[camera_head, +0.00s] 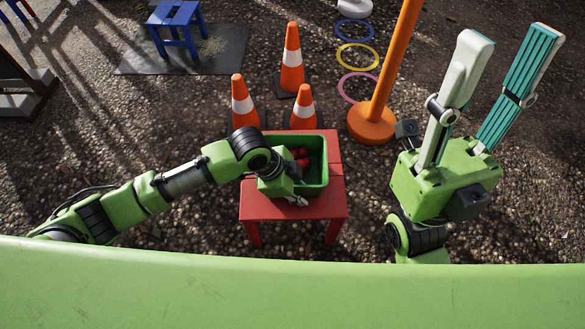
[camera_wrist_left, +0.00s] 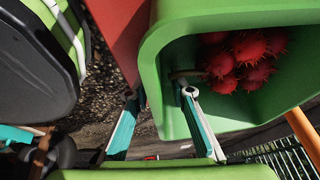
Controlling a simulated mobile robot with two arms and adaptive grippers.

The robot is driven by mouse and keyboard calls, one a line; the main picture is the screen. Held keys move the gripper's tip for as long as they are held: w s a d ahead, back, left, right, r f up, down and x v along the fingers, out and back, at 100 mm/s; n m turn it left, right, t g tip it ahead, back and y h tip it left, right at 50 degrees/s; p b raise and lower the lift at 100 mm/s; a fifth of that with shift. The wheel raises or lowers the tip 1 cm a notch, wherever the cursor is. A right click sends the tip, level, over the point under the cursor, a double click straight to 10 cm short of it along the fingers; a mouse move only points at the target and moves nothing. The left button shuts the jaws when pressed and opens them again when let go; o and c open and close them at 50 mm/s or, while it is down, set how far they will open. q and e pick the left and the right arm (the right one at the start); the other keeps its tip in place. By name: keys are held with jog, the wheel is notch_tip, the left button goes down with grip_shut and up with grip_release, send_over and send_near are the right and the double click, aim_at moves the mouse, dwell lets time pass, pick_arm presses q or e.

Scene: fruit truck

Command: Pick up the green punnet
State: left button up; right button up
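The green punnet (camera_head: 316,165) stands on a red stool (camera_head: 320,205) in the head view, with red spiky fruit (camera_wrist_left: 240,60) inside. My left gripper (camera_head: 285,188) is at the punnet's left side, its fingers mostly hidden there. In the left wrist view, the fingers of my left gripper (camera_wrist_left: 163,95) come in on either side of the punnet's wall (camera_wrist_left: 160,65), one outside and one inside. Whether both press on the wall is not clear. My right gripper (camera_head: 508,45) is raised at the right, fingers wide apart and empty.
Several orange cones (camera_head: 292,70) stand just behind the stool. An orange pole on a round base (camera_head: 372,122) is to its right. Coloured rings (camera_head: 357,57) lie on the gravel behind. A blue stool (camera_head: 176,25) stands on a dark mat further back.

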pick_arm(q)
jog(key=shift+c, duration=0.5)
grip_shut()
jog(key=shift+r, duration=0.1)
